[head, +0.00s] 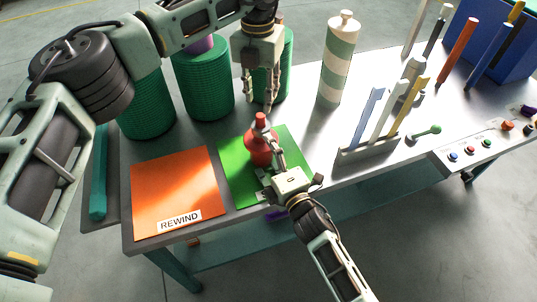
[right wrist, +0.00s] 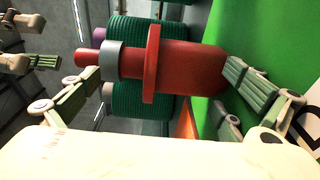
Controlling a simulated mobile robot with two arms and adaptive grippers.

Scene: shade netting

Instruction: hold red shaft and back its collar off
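The red shaft (head: 261,152) stands upright on the green mat, with a wide red flange. In the right wrist view the red shaft (right wrist: 190,68) lies sideways across the picture, with a grey collar (right wrist: 112,60) around its thinner part, beyond the flange. My right gripper (head: 270,172) is beside the shaft, its fingers spread wide; in the right wrist view one finger is near the collar end and the other near the base. I see no grip on the shaft. My left gripper (head: 260,95) points down above the shaft's tip, fingers apart and empty.
An orange mat (head: 175,190) labelled REWIND lies left of the green mat (head: 235,180). Green ribbed rolls (head: 205,85) stand behind. A green-and-white striped bottle (head: 337,65), a rack of rods (head: 368,150) and a button panel (head: 475,148) are to the right.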

